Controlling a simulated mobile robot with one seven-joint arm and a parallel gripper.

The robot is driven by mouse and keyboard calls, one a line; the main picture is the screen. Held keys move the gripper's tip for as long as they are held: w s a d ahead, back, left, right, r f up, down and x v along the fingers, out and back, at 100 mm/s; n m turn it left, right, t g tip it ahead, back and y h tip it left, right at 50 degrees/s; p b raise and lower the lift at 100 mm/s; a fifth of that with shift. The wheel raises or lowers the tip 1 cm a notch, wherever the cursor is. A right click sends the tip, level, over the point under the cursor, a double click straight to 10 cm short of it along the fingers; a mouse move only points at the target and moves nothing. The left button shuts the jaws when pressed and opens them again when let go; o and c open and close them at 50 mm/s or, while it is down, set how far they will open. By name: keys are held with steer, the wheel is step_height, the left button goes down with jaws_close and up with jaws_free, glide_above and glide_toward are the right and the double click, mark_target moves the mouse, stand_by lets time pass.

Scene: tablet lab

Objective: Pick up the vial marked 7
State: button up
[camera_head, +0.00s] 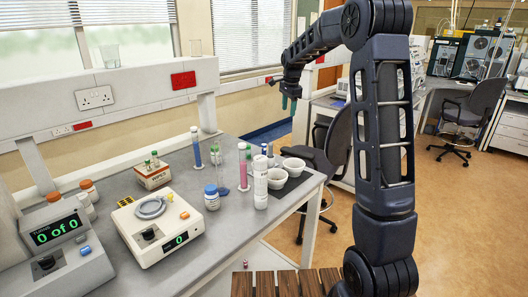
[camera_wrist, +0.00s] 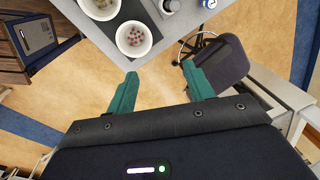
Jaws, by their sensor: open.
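No number 7 can be read on any vial in either view. Small green-capped vials (camera_head: 152,161) stand in a white-and-red box (camera_head: 153,177) on the bench in the head view. A tiny red-topped item (camera_head: 245,264), perhaps a vial, is low down near the bench front; its marking is too small to read. My gripper (camera_head: 289,104) is raised beyond the right end of the bench, well away from both. In the wrist view its teal fingers (camera_wrist: 160,86) are spread apart with nothing between them, above the floor beside the bench.
The bench holds a scale reading 0 (camera_head: 152,225), a counting device reading "0 of 0" (camera_head: 62,240), tall tubes, bottles and white bowls. A bowl with reddish pellets (camera_wrist: 134,38) lies close to my fingers in the wrist view. A chair (camera_wrist: 222,65) stands beside the bench.

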steer(key=w+a+f+m, duration=0.3)
steer(key=w+a+f, duration=0.2)
steer(key=w+f, duration=0.35)
steer(key=m+g, duration=0.1)
steer(key=m, duration=0.2)
glide_toward(264, 149)
steer(key=shift+w+a, duration=0.6)
steer(key=shift+w, duration=0.15)
step_height(264, 149, down, 6)
steer(key=shift+r, duration=0.1)
steer(key=shift+w+d+f, duration=0.1)
steer(key=shift+d+f, duration=0.1)
steer(key=shift+f, duration=1.05)
steer(key=shift+d+f, duration=0.2)
steer(key=shift+f, duration=1.1)
steer(key=c, duration=1.1)
steer(key=shift+o, duration=0.2)
steer(key=shift+r, duration=0.1)
